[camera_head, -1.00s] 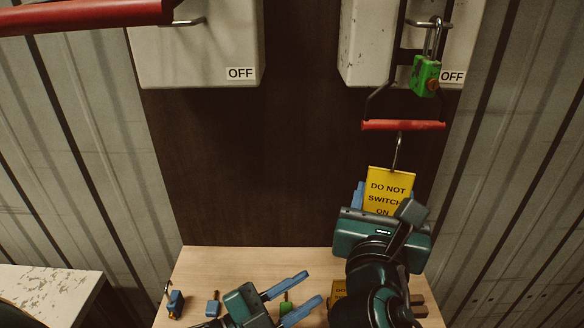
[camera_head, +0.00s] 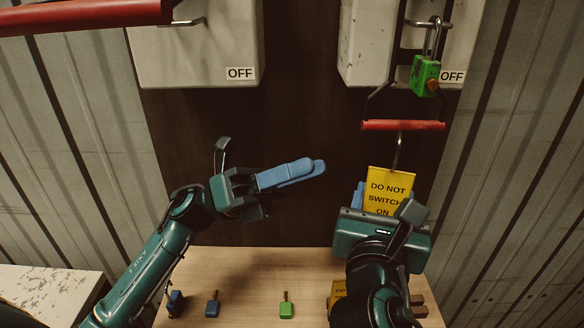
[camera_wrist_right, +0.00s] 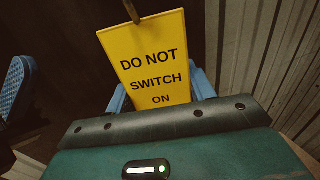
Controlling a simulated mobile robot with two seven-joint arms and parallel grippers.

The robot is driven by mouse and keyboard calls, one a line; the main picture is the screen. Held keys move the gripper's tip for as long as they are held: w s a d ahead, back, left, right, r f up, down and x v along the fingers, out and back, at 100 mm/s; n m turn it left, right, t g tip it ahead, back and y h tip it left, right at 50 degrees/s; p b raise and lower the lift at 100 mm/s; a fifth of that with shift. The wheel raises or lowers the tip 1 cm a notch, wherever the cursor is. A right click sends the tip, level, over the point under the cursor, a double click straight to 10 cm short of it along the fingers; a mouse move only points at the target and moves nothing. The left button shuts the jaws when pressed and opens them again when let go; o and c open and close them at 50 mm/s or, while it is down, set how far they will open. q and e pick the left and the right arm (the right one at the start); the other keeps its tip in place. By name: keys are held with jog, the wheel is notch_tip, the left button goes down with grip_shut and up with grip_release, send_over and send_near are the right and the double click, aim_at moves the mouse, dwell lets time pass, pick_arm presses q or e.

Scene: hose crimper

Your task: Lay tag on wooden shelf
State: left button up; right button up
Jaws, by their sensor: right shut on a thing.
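The yellow tag (camera_head: 388,188), printed "DO NOT SWITCH ON", is upright below the red handle bar (camera_head: 403,125) of the right switch box. Its metal hook (camera_head: 398,152) rises to the bar; I cannot tell if they touch. My right gripper (camera_head: 372,197) is shut on the tag's lower part. The tag also shows in the right wrist view (camera_wrist_right: 150,65), between the blue fingers. My left gripper (camera_head: 300,173) is empty in front of the dark board, and its blue fingers overlap in view. The wooden shelf (camera_head: 250,275) lies below both grippers.
A blue padlock (camera_head: 176,303), a blue key-like piece (camera_head: 212,304) and a green one (camera_head: 286,306) are on the shelf. Another yellow tag (camera_head: 338,291) is partly hidden by my right arm. A green padlock (camera_head: 425,76) hangs on the right box. The shelf's middle is bare.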

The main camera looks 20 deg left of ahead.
aim_at(378, 184)
pick_arm(q)
jog(key=w+d+m+y, duration=0.1)
jog(key=d+m+y, duration=0.1)
jog(key=d+m, duration=0.1)
jog(key=w+d+f+m+g+y, duration=0.1)
jog(key=d+m, duration=0.1)
jog(key=d, duration=0.2)
jog(key=w+d+m+g+y, duration=0.1)
jog(key=d+m+y, duration=0.1)
jog(key=d+m, duration=0.1)
jog(key=shift+d+f+m+y, duration=0.15)
jog(key=shift+f+m+y, duration=0.15)
jog(key=shift+f, duration=0.05)
jog(key=shift+c, duration=0.2)
jog(key=shift+g, duration=0.3)
grip_shut()
pick_arm(e)
jog(key=shift+o, duration=0.2)
jog(key=shift+c, duration=0.2)
jog(key=o, duration=1)
